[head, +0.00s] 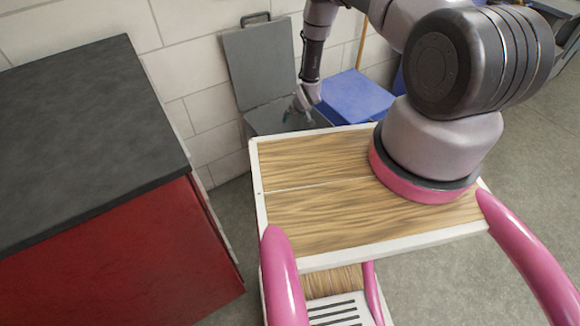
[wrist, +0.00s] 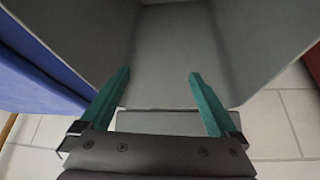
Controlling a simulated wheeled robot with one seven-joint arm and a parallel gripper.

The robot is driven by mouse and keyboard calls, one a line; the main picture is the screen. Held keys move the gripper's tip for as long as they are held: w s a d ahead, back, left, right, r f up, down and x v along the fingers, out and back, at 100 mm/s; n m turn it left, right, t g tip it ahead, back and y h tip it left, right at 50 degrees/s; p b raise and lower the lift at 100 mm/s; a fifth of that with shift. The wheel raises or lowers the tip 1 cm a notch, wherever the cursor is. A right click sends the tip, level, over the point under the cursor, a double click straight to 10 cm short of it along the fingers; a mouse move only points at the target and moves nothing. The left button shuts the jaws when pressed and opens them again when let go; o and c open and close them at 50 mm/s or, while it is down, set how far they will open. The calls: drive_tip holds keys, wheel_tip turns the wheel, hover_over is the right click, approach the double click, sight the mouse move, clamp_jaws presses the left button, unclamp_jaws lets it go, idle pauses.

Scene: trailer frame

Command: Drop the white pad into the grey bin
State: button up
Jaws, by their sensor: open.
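The grey bin (head: 265,122) stands against the wall behind my wooden deck, with its grey lid (head: 258,65) raised against the wall. My gripper (head: 291,108) is over the bin's opening, pointing down. In the wrist view, my gripper (wrist: 160,74) has its two teal fingers spread apart with nothing between them. The grey inside of the bin (wrist: 175,45) shows beyond the fingertips. The white pad is not seen in either view, and the bin's bottom is only partly visible.
A blue bin (head: 352,97) stands right of the grey bin; its blue side (wrist: 35,75) shows at the left in the wrist view. A red cabinet with a dark top (head: 85,125) is at the left. Grey floor (head: 520,170) is open at the right.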

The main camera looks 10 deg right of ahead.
drive_tip(key=v, duration=1)
drive_tip(key=shift+r, duration=0.2)
drive_tip(key=shift+s, duration=0.15)
